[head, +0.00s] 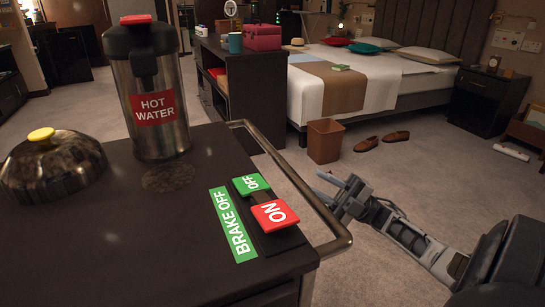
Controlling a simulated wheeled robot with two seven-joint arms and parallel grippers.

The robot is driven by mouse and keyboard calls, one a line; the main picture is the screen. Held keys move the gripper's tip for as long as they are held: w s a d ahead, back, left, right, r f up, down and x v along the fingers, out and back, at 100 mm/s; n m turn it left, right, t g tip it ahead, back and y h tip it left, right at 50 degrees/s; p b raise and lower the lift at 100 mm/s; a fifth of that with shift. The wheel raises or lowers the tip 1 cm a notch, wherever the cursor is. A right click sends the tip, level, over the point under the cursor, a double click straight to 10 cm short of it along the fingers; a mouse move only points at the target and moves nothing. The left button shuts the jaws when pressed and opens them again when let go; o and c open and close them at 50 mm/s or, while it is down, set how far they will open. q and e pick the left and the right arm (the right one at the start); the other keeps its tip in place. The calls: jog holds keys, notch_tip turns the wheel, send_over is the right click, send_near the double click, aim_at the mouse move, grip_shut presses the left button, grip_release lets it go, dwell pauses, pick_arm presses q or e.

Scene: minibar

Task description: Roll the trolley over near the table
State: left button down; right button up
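The trolley (110,240) fills the left foreground, with a dark top and a brass handle rail (285,165) along its right side. On its top a green label reads BRAKE OFF (233,225), beside a rocker switch with a green OFF end (250,184) and a red ON end (274,215). My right gripper (322,186) is just right of the rail, its fingertips apart and pointing at it. Whether they touch the rail is unclear. My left gripper is out of view. I cannot make out which table is meant.
A hot water flask (155,107) and a metal dome lid (54,165) stand on the trolley. Beyond are a dark shelf unit (258,90), a waste bin (325,141), brown shoes (380,141) and a bed (380,85). Carpet (440,170) is open at the right.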

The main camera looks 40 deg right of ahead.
aim_at(276, 161)
jog(key=p+x, duration=0.1)
jog(key=x, duration=1)
jog(key=shift+w+a+r, duration=0.1)
jog(key=shift+w+a, duration=0.1)
jog(key=shift+w, duration=0.05)
grip_shut()
